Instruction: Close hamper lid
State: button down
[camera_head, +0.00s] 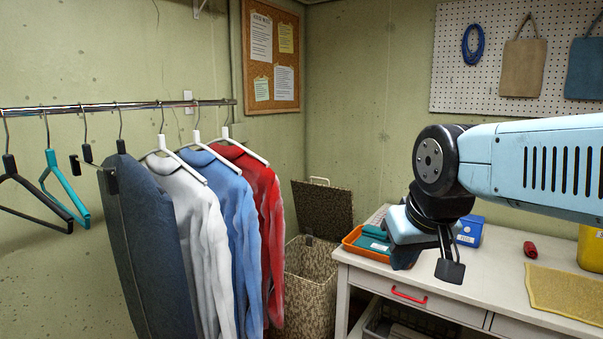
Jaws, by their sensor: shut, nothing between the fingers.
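The hamper (312,285) is a brown patterned box standing on the floor in the back corner, between the hanging clothes and the white desk. Its lid (325,208) stands open, raised upright behind the box and leaning near the wall, with a pale handle loop on its top edge. The hamper's left side is partly hidden by the red garment. My gripper (450,268) hangs from my arm at the right, above the left end of the desk. It is shut and empty, pointing down, and appears apart from the lid in the picture.
A clothes rail (75,108) with hangers and several garments, including a red one (262,200), spans the left. The white desk (500,282) fills the right, with an orange tray (362,249), blue box (471,231), red roll (530,250) and yellow mat (565,293). A pegboard hangs above.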

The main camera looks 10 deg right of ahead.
aim_at(323, 212)
jog(key=u, duration=0.2)
jog(key=i, duration=1.85)
jog(key=z, duration=0.45)
jog(key=k, duration=0.9)
jog(key=z, duration=0.15)
jog(key=i, duration=0.9)
jog(key=u, duration=0.1)
